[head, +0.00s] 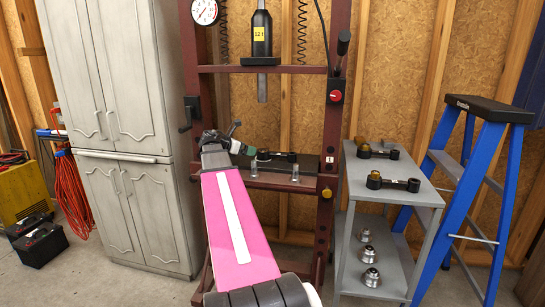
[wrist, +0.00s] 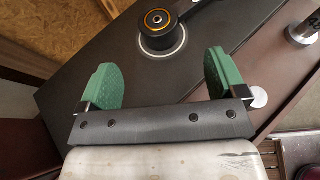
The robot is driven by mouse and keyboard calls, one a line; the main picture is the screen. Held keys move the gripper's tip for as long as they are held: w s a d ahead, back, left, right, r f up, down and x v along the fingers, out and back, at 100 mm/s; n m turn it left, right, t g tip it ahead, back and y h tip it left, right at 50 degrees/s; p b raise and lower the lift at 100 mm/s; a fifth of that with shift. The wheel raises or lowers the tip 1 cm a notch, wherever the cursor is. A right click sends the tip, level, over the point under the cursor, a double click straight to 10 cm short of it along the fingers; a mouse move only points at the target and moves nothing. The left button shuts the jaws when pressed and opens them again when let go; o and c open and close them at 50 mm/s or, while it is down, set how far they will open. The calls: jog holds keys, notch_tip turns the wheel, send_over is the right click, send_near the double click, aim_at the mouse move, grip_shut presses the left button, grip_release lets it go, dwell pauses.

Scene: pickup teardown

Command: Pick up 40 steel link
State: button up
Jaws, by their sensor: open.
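A dark steel link (head: 275,156) with round bushed ends lies on the press bed, partly hidden by my arm and gripper. In the wrist view one round black end of the link (wrist: 160,30), with an orange ring and a metal centre, shows at the top. My gripper (head: 240,147) is at the left end of that link. In the wrist view its two green fingers (wrist: 160,78) are spread apart, with nothing between them; the link's end is just beyond them. I see no number on any link.
The red press frame (head: 331,140) stands around the bed, with its ram (head: 262,88) above. Metal cylinders (head: 295,173) stand at the bed's front. A grey cart (head: 355,170) on the right holds more links (head: 400,184). A blue ladder (head: 465,160) stands beyond.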

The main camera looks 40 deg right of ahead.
aim_at(262, 150)
jog(key=x, duration=1)
jog(key=shift+w, duration=0.25)
jog(key=c, duration=1.6)
jog(key=shift+c, duration=0.2)
